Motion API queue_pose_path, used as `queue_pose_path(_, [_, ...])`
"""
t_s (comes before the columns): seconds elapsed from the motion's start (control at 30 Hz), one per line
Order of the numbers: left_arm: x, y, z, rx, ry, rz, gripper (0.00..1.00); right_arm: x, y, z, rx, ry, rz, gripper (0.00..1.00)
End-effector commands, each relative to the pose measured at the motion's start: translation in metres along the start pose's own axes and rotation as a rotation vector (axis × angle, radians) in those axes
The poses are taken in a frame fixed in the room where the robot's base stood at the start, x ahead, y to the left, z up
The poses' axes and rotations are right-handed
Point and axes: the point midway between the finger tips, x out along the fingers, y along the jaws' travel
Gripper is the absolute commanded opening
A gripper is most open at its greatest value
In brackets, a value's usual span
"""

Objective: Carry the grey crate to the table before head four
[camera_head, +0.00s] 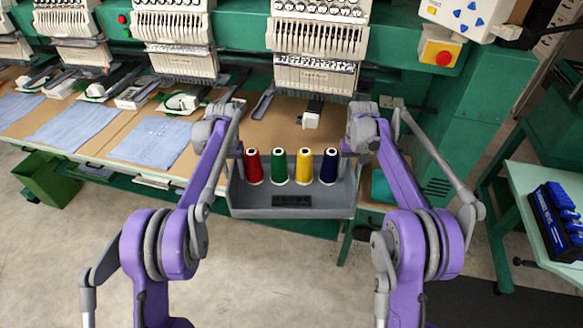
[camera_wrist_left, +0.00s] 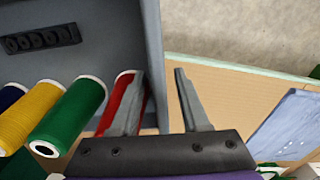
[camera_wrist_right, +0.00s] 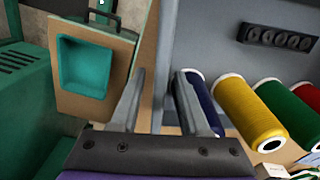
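The grey crate (camera_head: 243,203) is at the front of the brown table (camera_head: 262,140), before the rightmost embroidery head (camera_head: 315,50). I cannot tell whether it rests on the table. Red (camera_head: 253,167), green (camera_head: 279,168), yellow (camera_head: 304,167) and dark blue (camera_head: 329,167) thread cones stand in it. My left gripper (camera_wrist_left: 158,90) straddles the crate's left end wall, one finger inside by the red cone and one outside. My right gripper (camera_wrist_right: 160,88) straddles the right end wall, one finger inside by the blue cone. Gaps show between fingers and walls, so both look open.
Blue cloths (camera_head: 150,142) lie on the table to the left. A green bin (camera_head: 48,178) is on the floor at left. A pale green table (camera_head: 545,190) with a blue rack (camera_head: 560,220) stands at right. A control box (camera_head: 440,45) hangs upper right. The floor in front is clear.

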Motion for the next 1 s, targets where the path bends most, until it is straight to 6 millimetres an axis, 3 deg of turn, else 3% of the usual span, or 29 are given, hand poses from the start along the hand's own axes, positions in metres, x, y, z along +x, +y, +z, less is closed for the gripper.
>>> queue_pose_path(0.37, [-0.011, -0.001, 0.000, -0.001, 0.000, -0.001, 0.45, 0.000, 0.001, 0.000, 0.001, 0.000, 0.001, 0.45])
queue_pose_path(0.8, [-0.098, 0.000, -0.001, 0.000, -0.001, -0.001, 0.45, 0.000, 0.001, 0.000, 0.001, 0.000, 0.001, 0.45])
queue_pose_path(1.0, [-0.117, 0.000, -0.001, 0.000, -0.001, -0.001, 0.45, 0.000, 0.001, 0.000, 0.001, 0.000, 0.001, 0.45])
